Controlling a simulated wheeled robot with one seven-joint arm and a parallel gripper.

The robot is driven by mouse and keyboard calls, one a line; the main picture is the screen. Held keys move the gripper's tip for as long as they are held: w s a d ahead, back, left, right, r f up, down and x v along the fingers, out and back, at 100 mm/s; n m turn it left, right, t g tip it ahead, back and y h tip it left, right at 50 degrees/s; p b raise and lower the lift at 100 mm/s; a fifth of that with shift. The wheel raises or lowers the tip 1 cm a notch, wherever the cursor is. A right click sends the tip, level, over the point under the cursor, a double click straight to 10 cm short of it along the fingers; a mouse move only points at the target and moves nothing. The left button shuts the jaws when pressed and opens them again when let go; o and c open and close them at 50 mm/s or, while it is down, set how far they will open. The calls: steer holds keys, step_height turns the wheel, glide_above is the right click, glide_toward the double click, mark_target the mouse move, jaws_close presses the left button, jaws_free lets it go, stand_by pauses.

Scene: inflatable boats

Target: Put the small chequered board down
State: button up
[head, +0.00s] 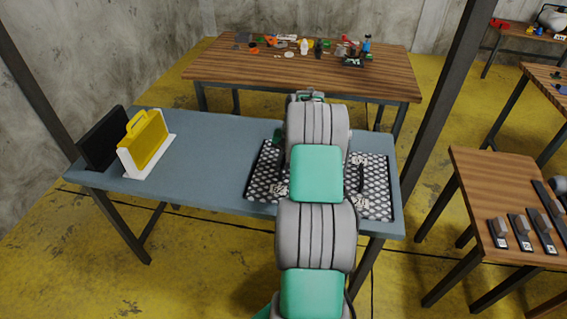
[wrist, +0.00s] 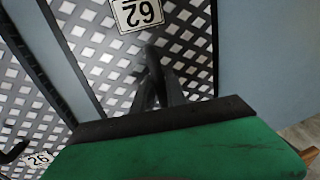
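Black boards with a white diamond pattern lie at the right end of the blue-grey table (head: 215,140). One part (head: 264,172) shows left of my arm and another (head: 376,186), with a dark upright handle (head: 361,178), shows to its right. My arm hides the middle. In the wrist view a chequered board (wrist: 190,45) with a "62" label fills the centre, and a second surface (wrist: 25,100) with a "26" label lies left of a dark edge. My gripper (wrist: 152,75) points at the "62" board; its dark fingers and a handle cannot be told apart. Contact is unclear.
A yellow case (head: 145,145) in a white holder and a black panel (head: 103,140) stand at the table's left end. The table's middle is clear. A cluttered wooden table (head: 230,68) stands behind, another wooden table (head: 490,175) to the right, with a dark post (head: 440,100) between.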

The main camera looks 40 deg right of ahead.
steer(key=o, duration=0.4)
steer(key=shift+c, duration=0.2)
step_height(320, 180, up, 12)
steer(key=s+d, duration=0.2)
steer(key=w+a+r+n, duration=0.15)
steer(key=a+r, duration=0.25)
steer(key=a, duration=0.6)
steer(key=s+a+r+n, duration=0.1)
steer(key=a+r+n, duration=0.15)
steer(key=a, duration=0.65)
steer(key=s+a+f+n+t+h, duration=0.1)
steer(key=s+a+n, duration=0.5)
steer(key=s+a, duration=1)
steer(key=a+f, duration=0.1)
steer(key=a, duration=0.2)
steer(key=shift+n+t, duration=0.3)
